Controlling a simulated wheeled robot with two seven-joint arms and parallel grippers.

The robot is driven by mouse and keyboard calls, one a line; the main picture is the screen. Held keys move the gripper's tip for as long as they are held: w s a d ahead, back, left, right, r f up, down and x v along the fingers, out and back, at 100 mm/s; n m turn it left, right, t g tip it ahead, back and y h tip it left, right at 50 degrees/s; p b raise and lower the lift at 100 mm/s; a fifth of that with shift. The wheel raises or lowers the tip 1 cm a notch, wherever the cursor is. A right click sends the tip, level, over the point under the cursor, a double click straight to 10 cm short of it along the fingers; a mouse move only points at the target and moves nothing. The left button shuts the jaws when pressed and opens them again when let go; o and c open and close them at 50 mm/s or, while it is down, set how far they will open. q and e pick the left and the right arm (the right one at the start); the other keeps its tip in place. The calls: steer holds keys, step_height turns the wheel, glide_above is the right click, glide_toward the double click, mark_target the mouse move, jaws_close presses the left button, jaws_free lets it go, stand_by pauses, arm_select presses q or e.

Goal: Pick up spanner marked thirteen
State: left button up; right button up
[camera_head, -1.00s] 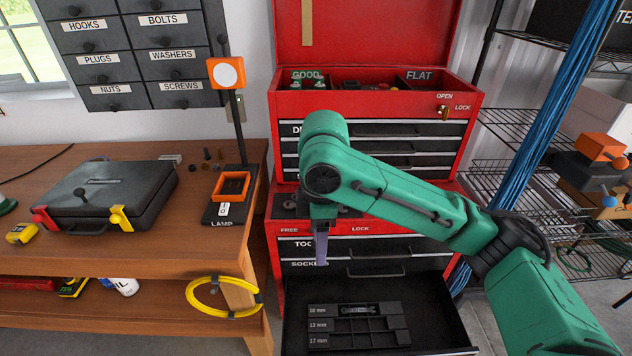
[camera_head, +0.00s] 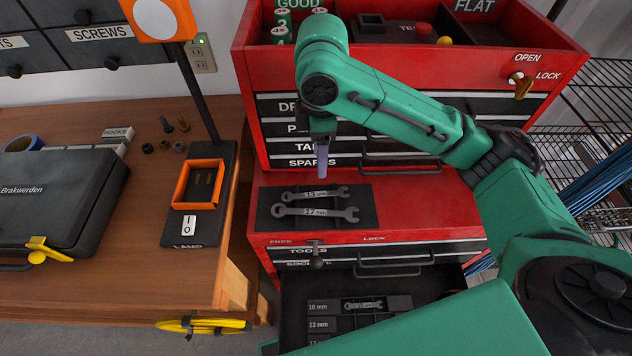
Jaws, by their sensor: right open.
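The spanner marked 13 (camera_head: 314,195) is grey and lies flat on a dark mat (camera_head: 362,192) on the red ledge of the tool chest. A larger spanner marked 17 (camera_head: 318,212) lies just in front of it on the same mat. My right gripper (camera_head: 322,162) hangs fingers down above the back of the mat, apart from the spanner and slightly behind it in the picture. It is open and empty, seen edge-on so its finger gap is hidden. My left gripper is not in view.
Below, an open drawer holds a tray (camera_head: 325,325) marked 10 mm and 13 mm, with a small spanner (camera_head: 363,304) in the 10 mm slot. A wooden bench (camera_head: 120,285) stands left with a lamp base (camera_head: 197,230) and black case (camera_head: 60,190). The chest's upper drawers are behind my gripper.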

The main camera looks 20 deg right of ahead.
glide_toward(318, 194)
steer(key=s, duration=0.1)
steer(key=f, duration=0.2)
steer(key=f+p, duration=0.1)
steer(key=f, duration=0.1)
steer(key=w+f+p, duration=0.1)
steer(key=f, duration=0.2)
steer(key=shift+f, duration=0.25)
steer(key=shift+c, duration=0.6)
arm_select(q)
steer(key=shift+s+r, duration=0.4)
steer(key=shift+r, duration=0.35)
arm_select(e)
jaws_close()
